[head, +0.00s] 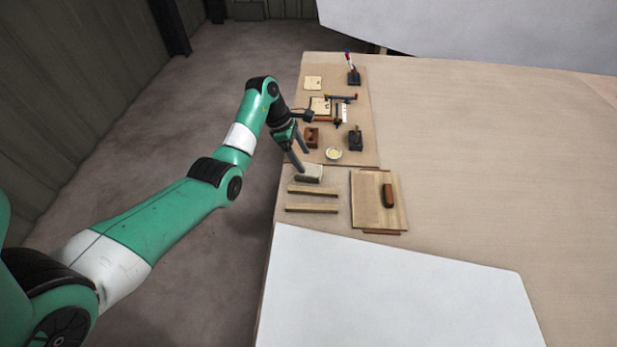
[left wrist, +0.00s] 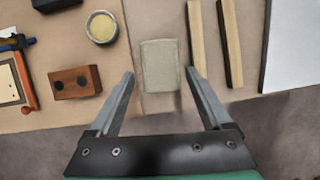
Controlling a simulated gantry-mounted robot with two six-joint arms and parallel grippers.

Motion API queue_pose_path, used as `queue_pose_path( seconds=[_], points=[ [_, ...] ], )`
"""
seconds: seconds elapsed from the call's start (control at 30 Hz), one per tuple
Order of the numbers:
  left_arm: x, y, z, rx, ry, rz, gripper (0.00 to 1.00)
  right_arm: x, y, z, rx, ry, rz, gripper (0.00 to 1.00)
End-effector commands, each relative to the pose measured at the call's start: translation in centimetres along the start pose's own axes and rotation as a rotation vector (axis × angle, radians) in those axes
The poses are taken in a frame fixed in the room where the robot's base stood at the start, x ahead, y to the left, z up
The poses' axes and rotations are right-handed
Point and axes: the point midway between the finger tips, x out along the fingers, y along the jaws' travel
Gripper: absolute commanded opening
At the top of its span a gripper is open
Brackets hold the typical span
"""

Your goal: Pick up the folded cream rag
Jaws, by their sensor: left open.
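The folded cream rag (head: 309,172) lies flat on the table near its left edge, just above two wooden strips. In the left wrist view the rag (left wrist: 160,66) is a pale greyish-cream rectangle ahead of the fingertips, roughly midway between them. My left gripper (head: 301,161) is open and empty, with its fingers pointing down beside the rag. In the left wrist view the two fingers (left wrist: 160,73) stand apart, one on each side of the rag's near end. I cannot tell their exact height above the table. My right gripper is not in view.
Two wooden strips (head: 312,190) lie close to the rag. A wooden board (head: 366,205) with a brown block (head: 388,195) is to the right. A round tin (head: 333,154) and a brown block with holes (left wrist: 75,83) are nearby. The table's right side is clear.

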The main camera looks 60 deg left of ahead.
Motion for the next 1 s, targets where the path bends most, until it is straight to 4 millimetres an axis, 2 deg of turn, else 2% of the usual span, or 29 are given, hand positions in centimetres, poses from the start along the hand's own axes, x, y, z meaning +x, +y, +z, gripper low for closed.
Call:
queue_pose_path(
  seconds=[0.03, 0.27, 0.53, 0.77, 0.8, 1.0],
  points=[
    [0.8, 0.0, -0.1, 0.0, 0.0, 0.001, 0.82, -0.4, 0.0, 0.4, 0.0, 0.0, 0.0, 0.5],
    [1.5, 0.0, -0.1, 0.0, 0.0, 0.0, 0.82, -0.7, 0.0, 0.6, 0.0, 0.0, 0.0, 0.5],
    [6.0, -0.2, -0.4, 0.0, 0.0, -0.001, 0.82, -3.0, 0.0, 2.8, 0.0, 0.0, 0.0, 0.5],
    [6.1, -0.2, -0.2, 0.0, 0.0, 0.001, 0.82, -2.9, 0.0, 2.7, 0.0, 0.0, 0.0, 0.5],
    [6.1, -0.2, -0.2, 0.0, 0.0, 0.001, 0.81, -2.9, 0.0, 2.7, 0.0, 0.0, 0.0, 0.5],
    [6.1, -0.2, -0.2, 0.0, 0.0, 0.001, 0.45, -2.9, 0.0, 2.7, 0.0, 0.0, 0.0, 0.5]
  ],
)
